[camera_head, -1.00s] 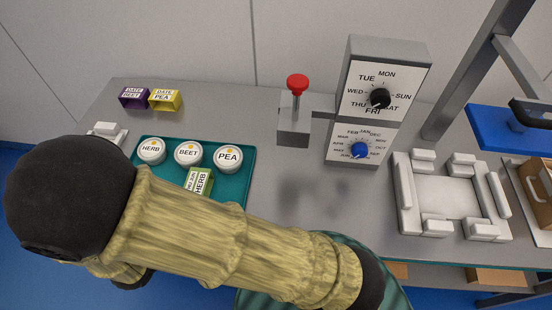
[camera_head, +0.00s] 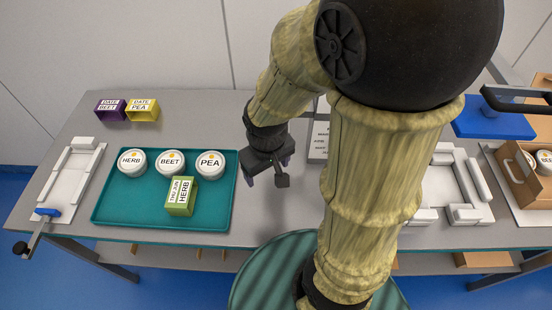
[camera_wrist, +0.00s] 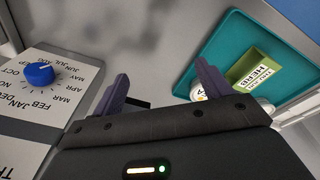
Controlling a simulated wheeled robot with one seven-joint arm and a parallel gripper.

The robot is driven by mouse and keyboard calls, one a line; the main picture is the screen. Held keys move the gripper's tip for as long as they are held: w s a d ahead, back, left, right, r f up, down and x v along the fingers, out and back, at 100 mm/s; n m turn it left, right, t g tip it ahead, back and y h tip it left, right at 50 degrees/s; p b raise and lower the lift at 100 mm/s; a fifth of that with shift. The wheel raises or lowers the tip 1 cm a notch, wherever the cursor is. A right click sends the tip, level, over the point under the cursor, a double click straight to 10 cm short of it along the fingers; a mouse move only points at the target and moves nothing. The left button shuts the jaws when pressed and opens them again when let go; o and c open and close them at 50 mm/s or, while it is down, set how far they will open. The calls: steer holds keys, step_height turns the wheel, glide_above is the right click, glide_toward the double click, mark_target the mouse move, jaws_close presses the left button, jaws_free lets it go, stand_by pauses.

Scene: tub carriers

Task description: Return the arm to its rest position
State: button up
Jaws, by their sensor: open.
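My gripper (camera_head: 268,170) hangs over the table just right of the teal tray, with its fingers pointing down. In the wrist view its two dark purple fingers (camera_wrist: 160,88) stand wide apart with nothing between them. My arm spans the middle of the head view and hides most of the date stamping machine. The teal tray (camera_head: 105,205) holds white tubs marked HERB (camera_head: 132,161), BEET (camera_head: 170,163) and PEA (camera_head: 210,164). A green HERB carrier (camera_head: 180,196) with a THU JUN mark stands in front of them, apart from my gripper.
Purple BEET (camera_head: 110,110) and yellow PEA (camera_head: 142,111) carriers sit at the back left. A white fixture with a blue-handled clamp (camera_head: 72,175) is at the left edge. A white fixture (camera_head: 465,212), blue press plate (camera_head: 490,122) and brown carrier (camera_head: 520,178) stand right. The month dial (camera_wrist: 39,73) is near my gripper.

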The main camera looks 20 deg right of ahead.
steer(key=d+r+m, duration=0.1)
steer(key=d+m+t, duration=0.1)
steer(key=shift+w+d+r+m, duration=0.15)
steer(key=shift+w+r+m, duration=0.15)
steer(key=shift+r, duration=0.1)
stand_by(1.1)
